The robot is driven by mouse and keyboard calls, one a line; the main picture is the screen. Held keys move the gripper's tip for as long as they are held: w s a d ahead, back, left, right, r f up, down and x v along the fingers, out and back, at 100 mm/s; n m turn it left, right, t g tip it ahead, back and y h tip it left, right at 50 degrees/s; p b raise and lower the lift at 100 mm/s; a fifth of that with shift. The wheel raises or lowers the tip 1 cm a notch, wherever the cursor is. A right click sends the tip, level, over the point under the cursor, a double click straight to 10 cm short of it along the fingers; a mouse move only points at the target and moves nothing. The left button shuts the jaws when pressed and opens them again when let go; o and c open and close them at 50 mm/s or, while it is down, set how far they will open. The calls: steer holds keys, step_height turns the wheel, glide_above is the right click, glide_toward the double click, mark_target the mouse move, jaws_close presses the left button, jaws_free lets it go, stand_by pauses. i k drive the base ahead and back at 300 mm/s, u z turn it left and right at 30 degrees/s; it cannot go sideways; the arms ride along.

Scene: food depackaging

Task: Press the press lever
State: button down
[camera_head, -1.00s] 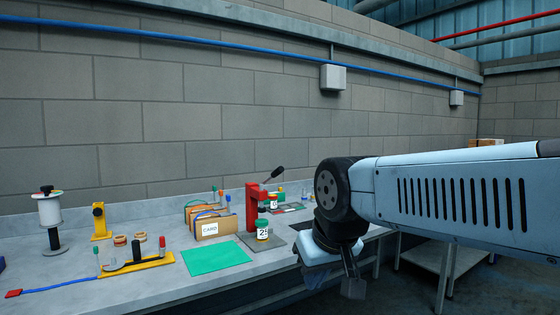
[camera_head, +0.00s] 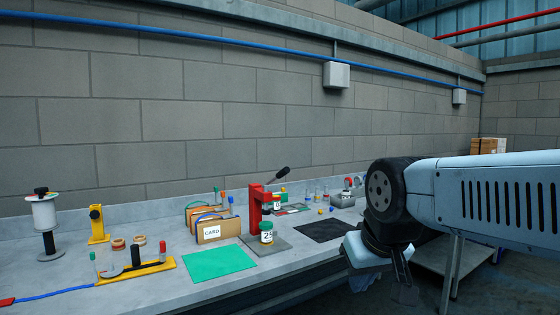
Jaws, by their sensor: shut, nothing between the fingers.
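The red press (camera_head: 256,205) stands upright on a grey base plate on the workbench, near the middle of the view. Its press lever (camera_head: 281,174) has a black grip and slants up to the right from the top of the press. A green jar (camera_head: 266,232) with a numbered white label stands at the front of the press. My gripper (camera_head: 408,292) hangs low at the right, beyond the bench's front edge and well apart from the lever. Its fingers are shut, dark and partly lost against the floor.
A green mat (camera_head: 219,263) lies left of the press, and a black mat (camera_head: 322,230) lies right of it. A box marked CARD (camera_head: 214,230) stands behind the green mat. A yellow fixture (camera_head: 137,268) and a white spool (camera_head: 45,212) are farther left. A metal side table (camera_head: 462,257) stands behind my arm.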

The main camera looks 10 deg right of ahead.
mark_target(282, 173)
steer(key=i, duration=0.95)
steer(key=u, duration=0.05)
